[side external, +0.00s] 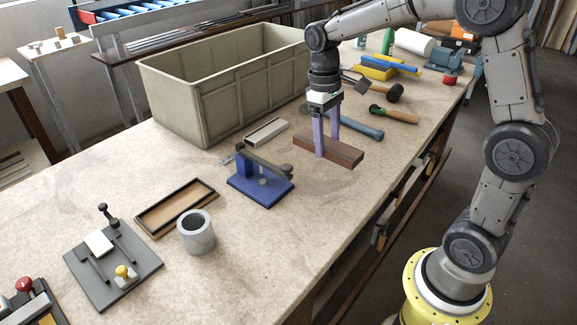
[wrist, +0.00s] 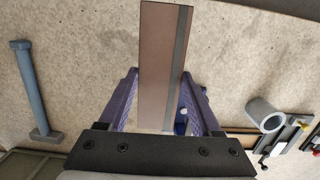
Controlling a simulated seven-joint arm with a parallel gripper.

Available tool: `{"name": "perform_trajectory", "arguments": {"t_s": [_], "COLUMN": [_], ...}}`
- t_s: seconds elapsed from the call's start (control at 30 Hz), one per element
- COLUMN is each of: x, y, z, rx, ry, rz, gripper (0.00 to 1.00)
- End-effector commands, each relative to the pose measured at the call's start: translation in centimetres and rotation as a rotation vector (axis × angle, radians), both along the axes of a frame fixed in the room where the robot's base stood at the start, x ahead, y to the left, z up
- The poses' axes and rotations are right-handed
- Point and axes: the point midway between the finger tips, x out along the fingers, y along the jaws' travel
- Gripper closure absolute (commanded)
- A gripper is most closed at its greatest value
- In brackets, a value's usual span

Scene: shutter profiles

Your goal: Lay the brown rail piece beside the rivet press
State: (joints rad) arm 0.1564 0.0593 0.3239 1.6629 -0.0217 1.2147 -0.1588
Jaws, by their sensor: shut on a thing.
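The brown rail piece (side external: 343,153) is a flat bar with a dark strip along one side, seen lengthwise in the wrist view (wrist: 155,60). My gripper (side external: 326,143), with purple fingers, is shut on it, one finger on each side. The rail lies roughly level; its exact height over the bench is hard to tell. The rivet press (side external: 260,190), with a blue base and a dark lever arm, stands to the left of the rail in the side view, apart from it. In the wrist view the rail and a finger hide most of the press; only a blue bit (wrist: 180,127) shows.
A large green-grey crate (side external: 185,97) stands behind the press. A grey channel piece (side external: 265,131) lies between them. A shallow tray (side external: 150,222) and grey ring (side external: 197,237) sit left of the press. The bench front is clear.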

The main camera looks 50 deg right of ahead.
Motion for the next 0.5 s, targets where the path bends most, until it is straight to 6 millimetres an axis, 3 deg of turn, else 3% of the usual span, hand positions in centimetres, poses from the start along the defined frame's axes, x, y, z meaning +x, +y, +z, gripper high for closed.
{"name": "perform_trajectory", "arguments": {"t_s": [0.17,0.5], "x": [2.2,9.2], "y": [-0.7,-1.9], "z": [-1.3,-4.6], "rx": [0.001,0.001], "ry": [0.003,0.002], "rz": [-0.011,-0.011], "gripper": [0.93,0.93]}}
